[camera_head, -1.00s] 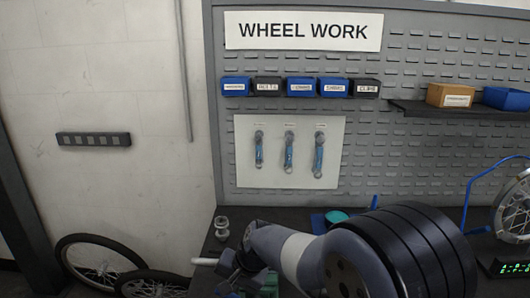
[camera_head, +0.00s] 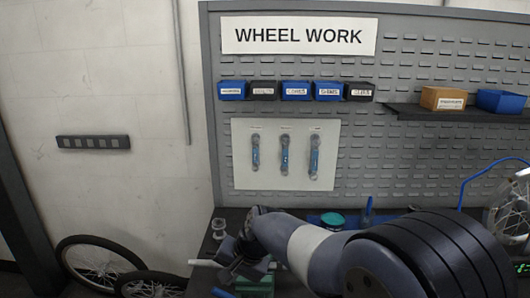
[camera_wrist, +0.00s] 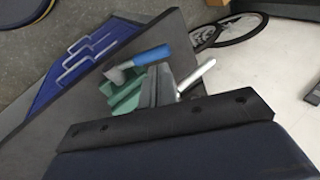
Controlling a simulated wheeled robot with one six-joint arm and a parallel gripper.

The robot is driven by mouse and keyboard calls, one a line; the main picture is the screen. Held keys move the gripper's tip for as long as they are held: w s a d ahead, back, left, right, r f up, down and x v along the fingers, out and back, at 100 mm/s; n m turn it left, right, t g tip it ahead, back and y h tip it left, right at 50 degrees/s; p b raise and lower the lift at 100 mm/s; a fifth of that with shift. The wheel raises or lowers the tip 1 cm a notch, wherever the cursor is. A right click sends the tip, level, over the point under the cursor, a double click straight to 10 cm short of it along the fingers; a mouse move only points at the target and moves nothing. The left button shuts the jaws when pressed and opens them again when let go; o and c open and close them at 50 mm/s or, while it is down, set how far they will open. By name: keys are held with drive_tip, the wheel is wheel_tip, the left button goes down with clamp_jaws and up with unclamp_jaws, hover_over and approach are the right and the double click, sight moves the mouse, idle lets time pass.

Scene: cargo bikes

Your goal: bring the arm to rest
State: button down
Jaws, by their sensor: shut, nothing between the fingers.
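My arm reaches across the dark bench from the lower right in the head view. My gripper (camera_head: 240,265) is at its far end, low over a green block-like fixture (camera_head: 262,284) and partly hidden by my wrist. In the wrist view my gripper (camera_wrist: 158,84) shows as grey fingers close together, with nothing seen between them. The green fixture (camera_wrist: 122,92) lies just beyond, with a blue-handled tool (camera_wrist: 152,57) by it. A pale rod (camera_wrist: 196,76) sticks out beside the fingers. I cannot tell whether the fingers touch any of these.
A grey pegboard (camera_head: 400,160) with bins and hanging blue-handled tools (camera_head: 285,155) stands behind the bench. A small spool-like part (camera_head: 219,228) and a teal round container (camera_head: 332,220) are on the bench. A wheel (camera_head: 515,205) is at right. Tyres (camera_head: 95,262) lean at the left wall.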

wheel_tip(320, 180, up, 7)
drive_tip(key=s+a, duration=0.1)
approach(221, 293)
wheel_tip(221, 293, down, 3)
drive_tip(key=b+x, duration=0.1)
drive_tip(key=x, duration=0.1)
drive_tip(key=b+x, duration=0.1)
drive_tip(key=x, duration=0.1)
drive_tip(key=shift+a+r, duration=0.2)
drive_tip(key=shift+a, duration=0.2)
drive_tip(key=shift+w+a, duration=0.2)
drive_tip(key=shift+w, duration=0.05)
drive_tip(key=d, duration=0.2)
drive_tip(key=d+r, duration=0.1)
drive_tip(key=d, duration=0.4)
drive_tip(key=shift+s+d+r+p, duration=0.1)
drive_tip(key=shift+r+p, duration=0.2)
drive_tip(key=shift+r, duration=0.05)
drive_tip(key=shift+s+d+f+y+b, duration=0.1)
drive_tip(key=shift+s+d+y+b, duration=0.05)
drive_tip(key=shift+d+y+b, duration=1.05)
drive_tip(key=shift+s+d+f+y+b, duration=0.15)
drive_tip(key=shift+d+y+b, duration=0.75)
drive_tip(key=shift+d+b, duration=0.55)
drive_tip(key=shift+s+r, duration=0.1)
drive_tip(key=shift+s, duration=0.05)
